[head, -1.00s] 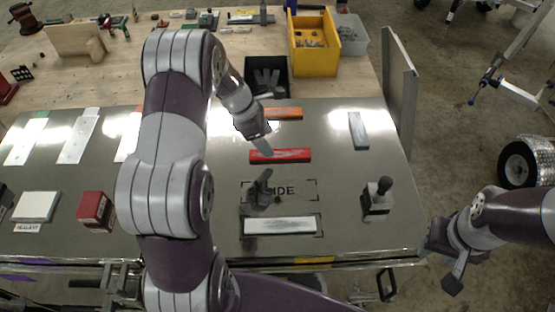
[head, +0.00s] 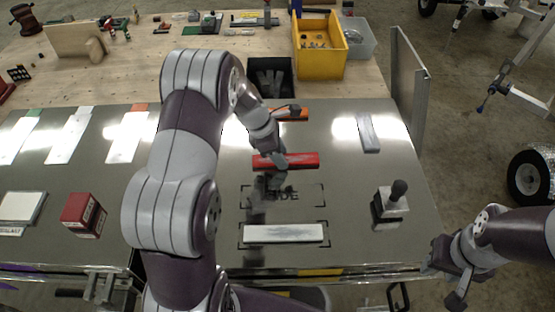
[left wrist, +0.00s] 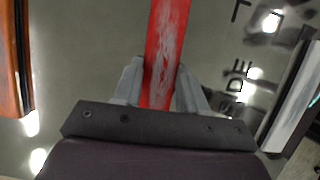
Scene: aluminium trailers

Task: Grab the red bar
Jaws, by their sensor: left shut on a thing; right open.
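The red bar (head: 303,160) lies across my left gripper on the shiny metal tabletop, with worn pale streaks on its top. My left gripper (head: 277,161) is shut on it near its left part. In the left wrist view the red bar (left wrist: 166,50) runs between the two fingers of the left gripper (left wrist: 160,88). I cannot tell whether the bar is resting on the surface or slightly raised. My right gripper (head: 455,275) is open and empty, off the table's right front corner.
An orange bar (head: 291,113) lies behind the red one and a white bar (head: 283,233) in front, inside a marked outline. A grey bar (head: 368,133) and a black-knobbed block (head: 391,203) are to the right. A black bin (head: 270,78) and yellow bin (head: 319,47) stand behind.

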